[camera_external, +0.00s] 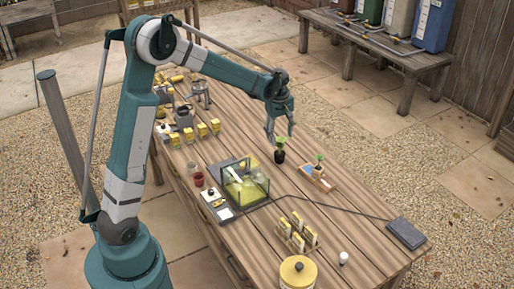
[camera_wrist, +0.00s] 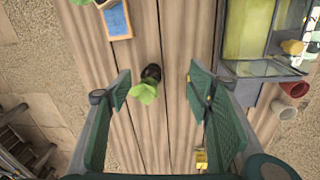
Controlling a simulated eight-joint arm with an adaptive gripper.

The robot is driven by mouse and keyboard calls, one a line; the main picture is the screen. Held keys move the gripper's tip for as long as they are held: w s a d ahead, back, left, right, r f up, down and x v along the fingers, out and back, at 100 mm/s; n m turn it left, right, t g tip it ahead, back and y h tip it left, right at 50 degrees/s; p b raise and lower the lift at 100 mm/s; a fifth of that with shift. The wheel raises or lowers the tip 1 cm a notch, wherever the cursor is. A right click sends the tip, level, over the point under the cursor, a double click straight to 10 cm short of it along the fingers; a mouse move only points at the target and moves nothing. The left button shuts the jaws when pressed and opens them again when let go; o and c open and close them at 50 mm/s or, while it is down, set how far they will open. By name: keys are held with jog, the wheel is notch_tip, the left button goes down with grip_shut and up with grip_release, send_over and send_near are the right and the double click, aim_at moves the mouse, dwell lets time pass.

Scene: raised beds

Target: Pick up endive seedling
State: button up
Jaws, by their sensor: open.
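A leafy green seedling in a small black pot (camera_external: 280,156) stands upright on the wooden table (camera_external: 345,222). In the wrist view this seedling (camera_wrist: 146,92) lies between my fingers, slightly left of the middle. A second green seedling (camera_external: 319,159) stands at a small wooden tray (camera_external: 319,181) to its right; its leaves are cut by the top edge of the wrist view (camera_wrist: 106,3). I cannot tell by label which is endive. My gripper (camera_external: 281,136) is open and empty, pointing down just above the black-potted seedling, apart from it.
Yellow packets (camera_external: 297,232), a yellow-lidded tub (camera_external: 298,271) and a dark flat pad (camera_external: 407,233) are nearer the front. Table around the black pot is clear.

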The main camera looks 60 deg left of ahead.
aim_at(280, 153)
jog(key=w+a+f+n, duration=0.1)
jog(key=a+f, duration=0.1)
jog(key=f, duration=0.1)
jog(key=w+a+f+n, duration=0.1)
jog(key=a+f, duration=0.1)
jog(key=f, duration=0.1)
jog(key=w+a+f+n+g, duration=0.1)
jog(key=w+a+f, duration=0.1)
jog(key=f, duration=0.1)
jog(key=shift+f, duration=0.4)
jog(key=shift+w+a+f, duration=0.1)
jog(key=shift+f, duration=1.2)
jog(key=shift+w+a+f+b, duration=0.1)
jog(key=shift+w+f+b, duration=0.1)
jog(key=shift+f, duration=1.1)
jog(key=shift+w+a+f+b, duration=0.1)
jog(key=shift+f+b, duration=0.1)
jog(key=shift+f, duration=1.1)
jog(key=c, duration=0.8)
